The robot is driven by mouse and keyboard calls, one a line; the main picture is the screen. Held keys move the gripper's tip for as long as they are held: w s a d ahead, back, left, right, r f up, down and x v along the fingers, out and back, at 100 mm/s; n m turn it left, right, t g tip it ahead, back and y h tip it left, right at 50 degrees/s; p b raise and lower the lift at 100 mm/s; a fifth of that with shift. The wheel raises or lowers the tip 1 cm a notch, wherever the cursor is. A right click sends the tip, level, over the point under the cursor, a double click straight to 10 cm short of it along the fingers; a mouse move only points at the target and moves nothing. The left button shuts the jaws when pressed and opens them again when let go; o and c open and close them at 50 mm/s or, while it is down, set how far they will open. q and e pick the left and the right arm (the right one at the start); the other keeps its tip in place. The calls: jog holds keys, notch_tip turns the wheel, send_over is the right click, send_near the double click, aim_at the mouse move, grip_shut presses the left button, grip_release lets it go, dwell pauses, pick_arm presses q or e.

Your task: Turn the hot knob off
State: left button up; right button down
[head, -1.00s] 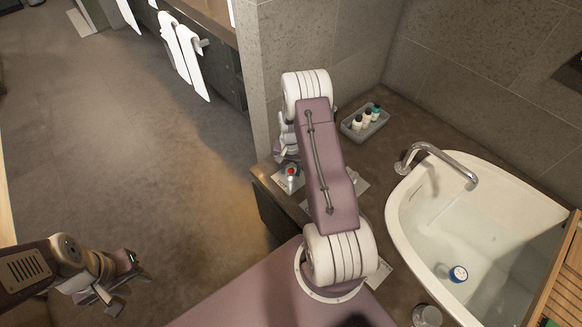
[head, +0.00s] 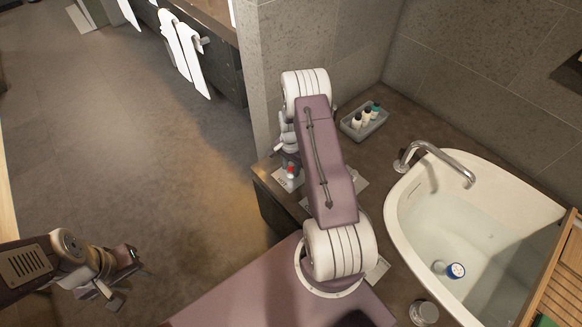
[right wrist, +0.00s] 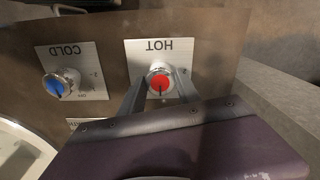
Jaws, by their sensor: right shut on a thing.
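The hot knob (right wrist: 160,82) has a red face and a silver body, on a white plate (right wrist: 135,55) marked HOT, upside down in the right wrist view. A pale mark on its face points down in that view. My right gripper (right wrist: 161,92) is shut on this knob, with a finger on each side. In the head view the red knob (head: 291,169) shows just below my right gripper (head: 291,157), which my arm partly hides. My left gripper (head: 130,272) is away to the left above the floor; its jaw gap is unclear.
A blue-faced cold knob (right wrist: 57,87) is beside the hot one. A tub (head: 408,215) with water, a tap (head: 440,155) and a floating blue-and-white object (head: 456,271) is at right. A grey tray (head: 348,131) of small bottles stands on the counter behind. Open floor lies left.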

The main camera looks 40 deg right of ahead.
aim_at(291, 169)
jog(key=c, duration=0.9)
grip_release()
jog(key=shift+o, duration=0.2)
notch_tip(291, 169, up, 9)
jog(key=p, duration=0.1)
jog(key=shift+r, duration=0.1)
